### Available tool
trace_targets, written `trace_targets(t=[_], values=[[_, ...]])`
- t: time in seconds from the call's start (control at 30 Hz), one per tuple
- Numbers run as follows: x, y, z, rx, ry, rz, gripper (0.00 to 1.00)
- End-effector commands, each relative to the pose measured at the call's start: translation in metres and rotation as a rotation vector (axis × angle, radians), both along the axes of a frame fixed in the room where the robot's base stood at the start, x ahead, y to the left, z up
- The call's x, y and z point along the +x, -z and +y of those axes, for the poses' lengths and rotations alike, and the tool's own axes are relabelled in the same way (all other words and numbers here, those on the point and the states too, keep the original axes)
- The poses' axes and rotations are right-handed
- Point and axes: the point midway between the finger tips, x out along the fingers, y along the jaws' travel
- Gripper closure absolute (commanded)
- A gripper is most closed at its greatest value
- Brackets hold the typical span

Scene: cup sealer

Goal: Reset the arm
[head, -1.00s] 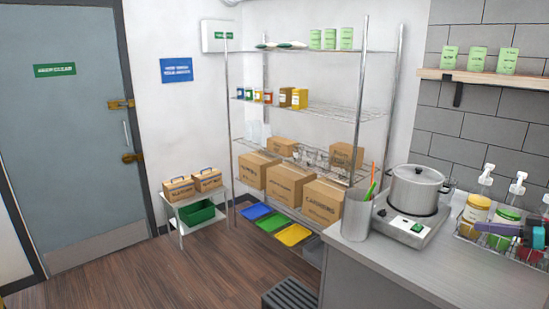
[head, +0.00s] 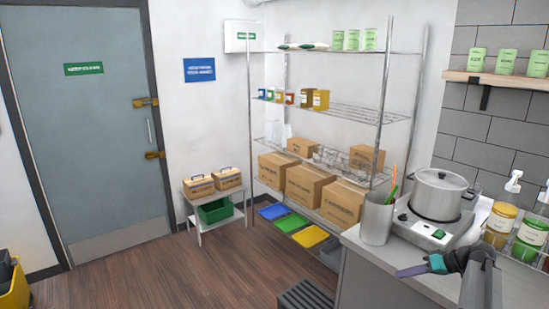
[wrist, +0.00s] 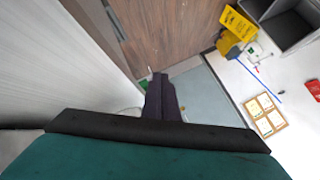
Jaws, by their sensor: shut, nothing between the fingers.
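My gripper (head: 402,272) shows in the head view at the lower right, its dark purple fingers pointing left above the front edge of the grey counter (head: 365,262). In the wrist view my gripper (wrist: 160,78) has its two fingers pressed together, with nothing between them. My dark arm links reach to the right from it, below the hot plate and the condiment bottles. No object is held.
A steel pot (head: 440,194) on a hot plate (head: 424,234) and a steel utensil cup (head: 377,219) stand on the counter. Bottles (head: 499,222) are at the right. A wire shelf (head: 345,115) holds boxes. The floor (head: 165,275) before the door is mostly clear.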

Motion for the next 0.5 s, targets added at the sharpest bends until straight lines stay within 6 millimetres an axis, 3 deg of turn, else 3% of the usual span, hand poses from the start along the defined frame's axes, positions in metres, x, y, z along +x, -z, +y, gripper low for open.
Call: trace_targets(t=[0.03, 0.1, 0.5], values=[[0.001, 0.012, 0.021, -0.006, -0.003, 0.038, 1.0], [0.002, 0.029, 0.044, -0.015, 0.0, 0.093, 1.0], [-0.014, 0.114, 0.161, -0.131, 0.029, 0.361, 1.0]])
